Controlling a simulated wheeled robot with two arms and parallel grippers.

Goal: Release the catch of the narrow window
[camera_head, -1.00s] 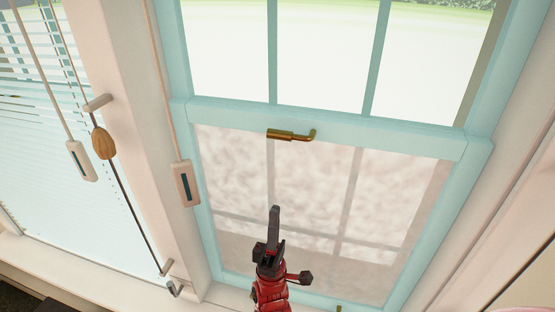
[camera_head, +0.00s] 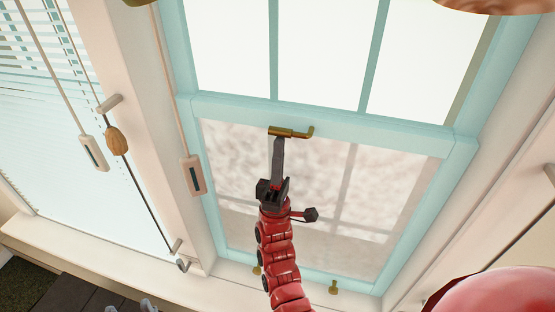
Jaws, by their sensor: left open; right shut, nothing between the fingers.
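The narrow window has a mint-green frame (camera_head: 350,128) with clear panes above its middle rail and a frosted pane below. A brass catch (camera_head: 290,132) with a bent end at the right lies on that rail. My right gripper (camera_head: 278,140), on the red arm from the bottom, is shut and empty. Its dark tip is just under the left part of the catch; I cannot tell whether they touch. My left gripper (camera_head: 135,305) seems to show only as small grey tips at the bottom edge, left of centre, mostly hidden by the frame edge.
A pale cord weight (camera_head: 193,175) hangs left of the window. Another pale weight (camera_head: 93,153) and a wooden pull (camera_head: 116,140) hang by the blinds (camera_head: 60,190). Brass fittings (camera_head: 333,287) sit at the sash bottom. A red rounded shape (camera_head: 490,295) fills the bottom right corner.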

